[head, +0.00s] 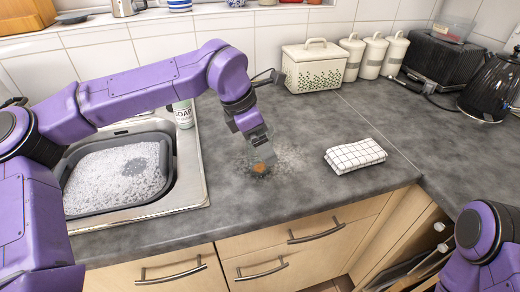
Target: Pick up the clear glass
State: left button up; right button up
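I cannot make out a clear glass for certain in the head view. My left gripper (264,157) points down low over the grey worktop (300,200), between the sink and the folded cloth. Its fingers are small and blurred, so whether they are open, shut or holding something cannot be told. A small orange-brown spot (260,168) with pale speckles around it shows on the worktop right at the fingertips. My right arm shows at the lower right, but its gripper is out of view.
The steel sink (196,180) holds a grey basin (165,165) full of foam. A soap bottle (183,115) stands behind it. A checked cloth (355,156) lies to the right. A cream bread bin (314,68), canisters (374,57), toaster (442,60) and black kettle (490,88) line the back.

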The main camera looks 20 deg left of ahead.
pick_arm(q)
jog(key=shift+s+d, duration=0.1)
jog(key=shift+s, duration=0.15)
jog(key=shift+w, duration=0.1)
jog(key=c, duration=1.2)
